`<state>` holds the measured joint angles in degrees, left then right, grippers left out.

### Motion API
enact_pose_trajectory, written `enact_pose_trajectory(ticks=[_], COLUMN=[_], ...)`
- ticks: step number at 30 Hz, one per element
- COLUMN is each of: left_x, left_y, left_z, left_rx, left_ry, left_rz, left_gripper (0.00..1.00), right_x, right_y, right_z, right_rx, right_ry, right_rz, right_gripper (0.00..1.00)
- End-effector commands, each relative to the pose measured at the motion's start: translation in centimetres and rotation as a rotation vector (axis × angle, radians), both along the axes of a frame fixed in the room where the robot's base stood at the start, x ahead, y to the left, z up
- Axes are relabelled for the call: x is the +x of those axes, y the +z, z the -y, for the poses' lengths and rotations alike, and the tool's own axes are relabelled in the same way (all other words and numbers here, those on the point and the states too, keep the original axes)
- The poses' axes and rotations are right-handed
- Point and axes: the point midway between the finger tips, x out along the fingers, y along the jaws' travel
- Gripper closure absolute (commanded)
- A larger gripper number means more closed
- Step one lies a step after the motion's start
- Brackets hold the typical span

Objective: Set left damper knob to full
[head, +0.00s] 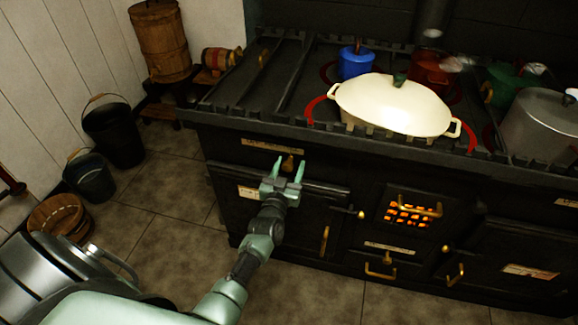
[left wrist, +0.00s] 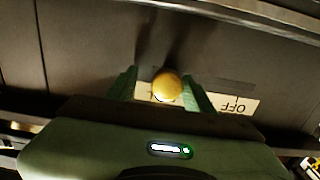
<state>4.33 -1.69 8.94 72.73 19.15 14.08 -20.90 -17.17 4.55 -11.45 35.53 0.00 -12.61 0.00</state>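The left damper knob (head: 288,163) is a small brass knob on the upper front of the black stove, at its left end. A pale label strip (head: 272,146) sits just above it. My left gripper (head: 288,170) is at the knob with its fingers open, one on each side of it. In the left wrist view the round brass knob (left wrist: 167,86) shows between the two green fingers, with a gap on at least the left side. The label (left wrist: 238,105) there reads OFF, upside down. My right gripper is out of view.
A cream casserole (head: 395,104), a blue pot (head: 356,63) and a grey pot (head: 541,125) stand on the stove top. A glowing fire grate (head: 408,211) is right of my gripper. Buckets (head: 113,134) stand on the tiled floor at left.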

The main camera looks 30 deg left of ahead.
Motion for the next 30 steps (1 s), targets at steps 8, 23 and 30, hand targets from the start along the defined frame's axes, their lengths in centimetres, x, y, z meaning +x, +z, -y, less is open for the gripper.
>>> enact_pose_trajectory(ticks=[8, 23, 30], left_x=[-1.8, -7.5, -7.6], left_y=[0.0, 0.0, 0.0], left_z=[0.4, 2.0, 1.9], left_rx=[0.000, 0.001, 0.001], left_ry=[0.001, -0.001, -0.001], left_rz=[-0.001, 0.001, 0.000], left_gripper=[0.48, 0.48, 0.48], right_x=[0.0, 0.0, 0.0], right_y=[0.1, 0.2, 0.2], right_z=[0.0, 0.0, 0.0], right_rx=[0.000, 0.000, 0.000], right_ry=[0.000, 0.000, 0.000], right_rz=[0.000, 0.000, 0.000], right_gripper=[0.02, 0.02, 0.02])
